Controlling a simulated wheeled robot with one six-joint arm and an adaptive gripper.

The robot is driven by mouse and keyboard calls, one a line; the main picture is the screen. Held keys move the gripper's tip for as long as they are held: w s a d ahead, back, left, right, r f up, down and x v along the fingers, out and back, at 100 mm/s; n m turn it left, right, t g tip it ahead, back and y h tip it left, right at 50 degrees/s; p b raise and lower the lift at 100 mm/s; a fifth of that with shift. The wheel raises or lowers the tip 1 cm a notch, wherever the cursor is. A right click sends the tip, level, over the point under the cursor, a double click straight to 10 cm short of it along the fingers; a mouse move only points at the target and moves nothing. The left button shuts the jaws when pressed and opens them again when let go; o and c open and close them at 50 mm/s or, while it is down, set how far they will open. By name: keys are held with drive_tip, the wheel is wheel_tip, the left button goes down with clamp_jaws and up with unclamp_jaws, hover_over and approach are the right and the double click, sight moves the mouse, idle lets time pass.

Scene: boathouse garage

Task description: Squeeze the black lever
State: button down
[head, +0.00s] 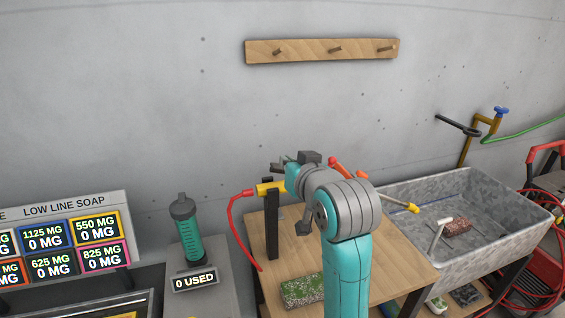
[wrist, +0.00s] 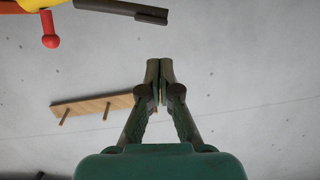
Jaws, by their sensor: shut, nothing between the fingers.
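In the wrist view, a dark lever-like bar (wrist: 125,9) runs along the top edge, beside a yellow body (wrist: 40,3) with a red knob on it. The bar looks like the black lever, though much of it is cut off by the frame. In the head view, the yellow body (head: 268,188) sits on a black post (head: 272,232) with a red hose at its left. My arm hides its right side, and I cannot make out the lever there. My gripper (wrist: 160,66) is shut and empty, apart from the bar; in the head view it is mostly hidden behind my arm.
The post stands on a wooden table (head: 395,268) with a green-topped block (head: 302,291). A stone sink (head: 385,192) is at right. A teal bottle (head: 187,232) and a soap sign (head: 62,212) are at left. A peg board (head: 310,51) hangs on the wall.

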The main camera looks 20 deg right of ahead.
drive_tip(key=v, duration=0.5)
idle(1.6)
drive_tip(key=s+f, duration=0.5)
drive_tip(key=f, duration=0.5)
drive_tip(key=s+f, duration=0.5)
drive_tip(key=f, duration=0.4)
drive_tip(key=s+f, duration=0.5)
drive_tip(key=f, duration=0.5)
drive_tip(key=s+f, duration=0.2)
drive_tip(key=s, duration=1.2)
drive_tip(key=s+f+n, duration=0.1)
drive_tip(key=s+f, duration=0.1)
drive_tip(key=s, duration=1.3)
drive_tip(key=shift+d+h, duration=0.3)
drive_tip(key=shift+s, duration=0.15)
